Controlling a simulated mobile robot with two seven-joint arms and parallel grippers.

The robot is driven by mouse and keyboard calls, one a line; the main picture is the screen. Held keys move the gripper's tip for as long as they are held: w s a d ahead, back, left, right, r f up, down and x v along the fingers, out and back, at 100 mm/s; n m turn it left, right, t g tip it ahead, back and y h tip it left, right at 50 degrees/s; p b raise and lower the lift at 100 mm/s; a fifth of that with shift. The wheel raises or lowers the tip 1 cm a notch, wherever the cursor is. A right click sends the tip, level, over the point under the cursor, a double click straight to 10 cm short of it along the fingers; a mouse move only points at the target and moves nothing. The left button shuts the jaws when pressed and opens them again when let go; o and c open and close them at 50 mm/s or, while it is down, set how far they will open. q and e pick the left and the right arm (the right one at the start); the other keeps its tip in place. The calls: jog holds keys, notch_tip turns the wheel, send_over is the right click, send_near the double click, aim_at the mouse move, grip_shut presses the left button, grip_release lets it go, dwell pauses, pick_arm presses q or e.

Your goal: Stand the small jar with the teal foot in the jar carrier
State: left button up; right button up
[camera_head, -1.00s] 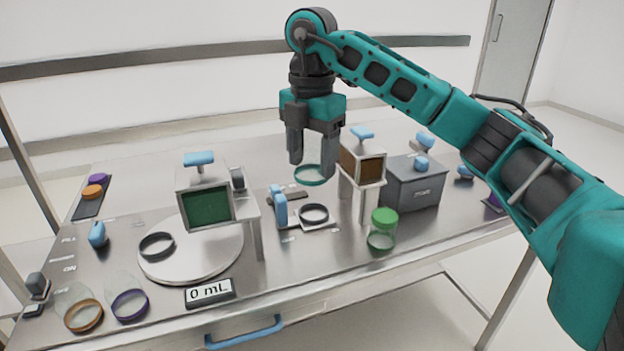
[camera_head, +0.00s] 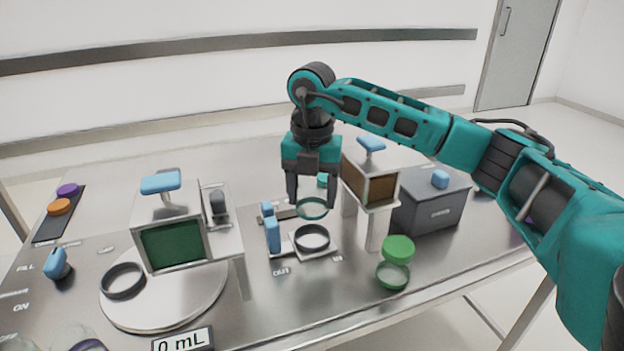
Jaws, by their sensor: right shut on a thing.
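The small clear jar with the teal foot (camera_head: 312,216) is between the fingers of my right gripper (camera_head: 312,199), which is shut on it. The jar hangs upright, foot down; its clear body is hard to make out. Just below it in the picture is what looks like the jar carrier, a metal plate with a dark ring (camera_head: 312,249) and a blue handle (camera_head: 273,236) on its left. The foot appears above and slightly behind the ring, apart from it. The ring looks empty. My left gripper is not in view.
A brown-windowed housing on legs (camera_head: 370,184) stands close right of the gripper, with a grey box (camera_head: 432,208) beyond. A green-lidded jar (camera_head: 398,250) is in front. At left, a green-windowed housing (camera_head: 172,245) stands over a round turntable (camera_head: 190,308).

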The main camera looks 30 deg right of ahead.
aim_at(312, 213)
jog(key=shift+f, duration=0.15)
jog(key=shift+f+b, duration=0.95)
jog(key=shift+f, duration=0.05)
jog(key=shift+f+b, duration=0.7)
jog(key=shift+f, duration=0.6)
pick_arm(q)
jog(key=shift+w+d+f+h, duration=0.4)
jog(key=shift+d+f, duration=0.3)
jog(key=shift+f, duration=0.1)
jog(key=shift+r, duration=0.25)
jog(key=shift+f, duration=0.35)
pick_arm(e)
jog(key=shift+f, duration=0.85)
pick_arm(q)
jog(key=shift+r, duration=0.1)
pick_arm(e)
jog(key=shift+f, duration=0.15)
